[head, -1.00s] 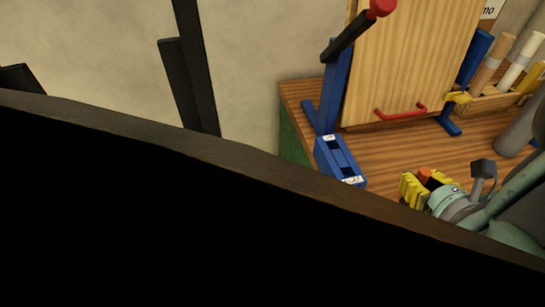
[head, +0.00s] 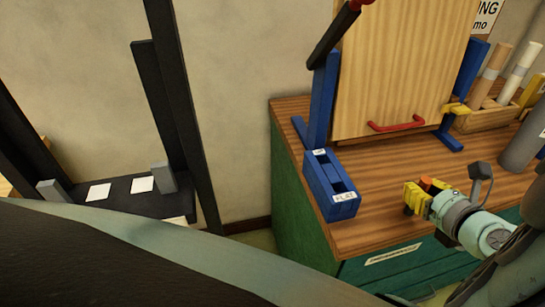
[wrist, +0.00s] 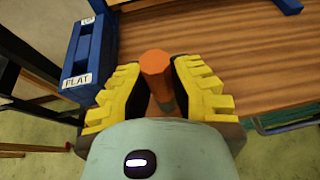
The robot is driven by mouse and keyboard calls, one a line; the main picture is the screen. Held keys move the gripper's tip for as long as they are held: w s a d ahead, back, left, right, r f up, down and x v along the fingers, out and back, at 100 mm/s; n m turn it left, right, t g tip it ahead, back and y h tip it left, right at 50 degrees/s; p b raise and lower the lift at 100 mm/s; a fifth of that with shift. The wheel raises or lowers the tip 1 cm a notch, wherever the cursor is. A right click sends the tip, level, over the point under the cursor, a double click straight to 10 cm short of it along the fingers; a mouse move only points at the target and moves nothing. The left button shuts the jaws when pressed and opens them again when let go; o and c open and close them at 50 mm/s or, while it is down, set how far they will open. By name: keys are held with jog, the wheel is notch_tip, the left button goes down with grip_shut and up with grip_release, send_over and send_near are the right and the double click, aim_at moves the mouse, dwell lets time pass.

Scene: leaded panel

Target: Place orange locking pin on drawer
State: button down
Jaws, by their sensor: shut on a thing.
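My gripper (head: 420,193) has yellow toothed fingers and is shut on the orange locking pin (wrist: 155,66). In the wrist view the pin stands between the two fingers, its orange hexagonal head toward the top and a darker shaft partly hidden below. The pin's orange top also shows in the head view (head: 426,183). The gripper is over the front part of the wooden bench top (head: 395,220). The drawer (head: 400,270) appears to be the green front below the bench top, with a pale label strip; my arm covers part of it.
A blue holder marked FLAT (head: 330,188) stands at the bench's left corner. A wooden panel with a red handle (head: 396,123) stands behind in blue supports. A tube rack (head: 490,115) is at right. A black rack (head: 125,195) stands at left.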

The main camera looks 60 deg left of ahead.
jog(key=shift+w+a+f+p, duration=0.2)
jog(key=shift+w+f, duration=0.5)
jog(key=shift+w, duration=0.75)
jog(key=shift+w+a+f+p, duration=0.2)
jog(key=shift+w+f, duration=0.5)
jog(key=shift+w, duration=0.7)
jog(key=shift+w+a+f+p, duration=0.1)
jog(key=shift+w+f+p, duration=0.15)
jog(key=shift+w+f, duration=0.85)
jog(key=shift+w+r, duration=0.2)
jog(key=shift+w, duration=0.15)
jog(key=c, duration=1)
grip_release()
jog(key=shift+r, duration=0.1)
